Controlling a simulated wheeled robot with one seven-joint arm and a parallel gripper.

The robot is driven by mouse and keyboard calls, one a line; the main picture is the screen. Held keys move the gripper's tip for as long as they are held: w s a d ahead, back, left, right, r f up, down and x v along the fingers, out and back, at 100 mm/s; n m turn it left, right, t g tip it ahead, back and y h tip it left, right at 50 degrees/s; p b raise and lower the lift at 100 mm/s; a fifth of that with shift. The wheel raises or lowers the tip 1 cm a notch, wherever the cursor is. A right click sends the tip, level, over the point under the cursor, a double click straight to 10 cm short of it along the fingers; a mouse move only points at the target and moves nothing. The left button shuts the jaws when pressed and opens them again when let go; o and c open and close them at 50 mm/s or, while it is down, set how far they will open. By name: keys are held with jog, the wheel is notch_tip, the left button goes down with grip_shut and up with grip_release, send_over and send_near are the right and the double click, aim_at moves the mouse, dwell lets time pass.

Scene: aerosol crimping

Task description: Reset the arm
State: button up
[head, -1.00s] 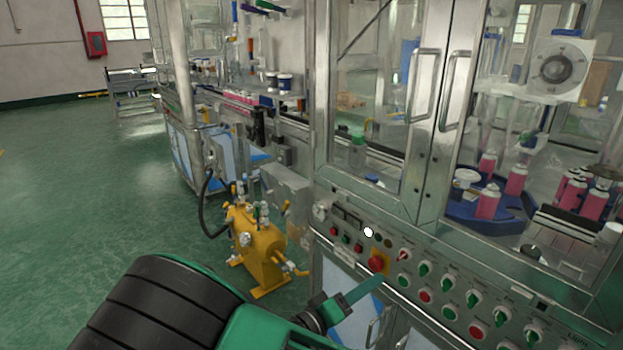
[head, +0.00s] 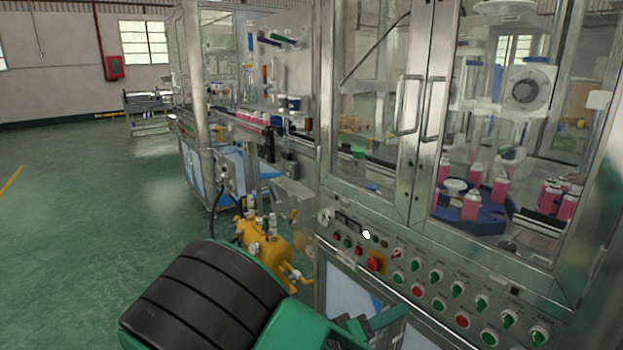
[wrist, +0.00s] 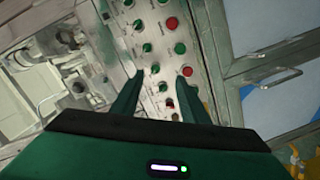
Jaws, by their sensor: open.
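My green gripper (head: 378,325) shows at the bottom of the head view, in front of the lower part of the machine's control panel (head: 410,262). Its fingers are partly hidden by my arm. In the wrist view my gripper (wrist: 158,82) is open, with two green fingers apart and nothing between them. The panel with green and red buttons (wrist: 188,71) lies beyond the fingers.
The glass-doored machine with long door handles (head: 438,105) fills the right side. Pink cans (head: 471,206) stand inside it. A yellow pump unit (head: 262,252) stands on the floor beside my arm. Green floor (head: 90,190) is open at the left.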

jog(key=s+d+r+m+g+y, duration=0.1)
jog(key=s+d+m+g+y, duration=0.3)
jog(key=d, duration=0.6)
jog(key=s+d+r+m+g+y, duration=0.1)
jog(key=s+d+g+y, duration=0.1)
jog(key=s+d+g, duration=0.45)
jog(key=s+d+r+t+y, duration=0.1)
jog(key=s+d+r+y, duration=0.2)
jog(key=s, duration=0.4)
jog(key=s+d+r+m+y, duration=0.1)
jog(key=s+d+r+y, duration=0.2)
jog(key=s+r+y, duration=0.2)
jog(key=s+r, duration=0.1)
jog(key=s, duration=0.2)
jog(key=shift+d+m+t+y, duration=0.2)
jog(key=shift+m+t+y, duration=0.1)
jog(key=shift+t+y, duration=0.1)
